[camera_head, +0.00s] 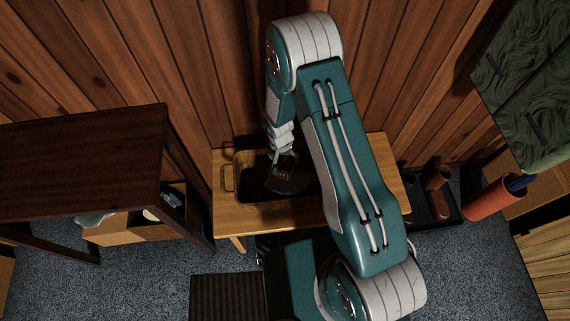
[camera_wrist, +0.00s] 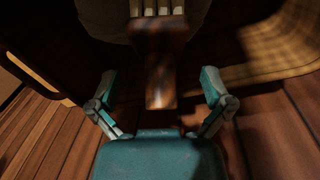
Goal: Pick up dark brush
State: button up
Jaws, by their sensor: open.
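A dark brown wooden piece, seemingly the brush (camera_wrist: 160,85), stands between my fingers in the wrist view, with pale strips at its top edge. It is blurred and shadowed. My gripper (camera_wrist: 158,76) is open, one finger on each side of it, with gaps visible on both sides.
The wooden table (camera_head: 265,218) stands against a paneled wall. A dark shelf (camera_head: 80,150) is at left. A dark tray (camera_head: 440,212) and a terracotta pot (camera_head: 490,200) are at right.

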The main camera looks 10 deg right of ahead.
aim_at(284, 164)
notch_tip(284, 164, down, 5)
jog(key=shift+s+d+r, duration=0.15)
jog(key=c, duration=1.2)
jog(key=shift+r, duration=0.1)
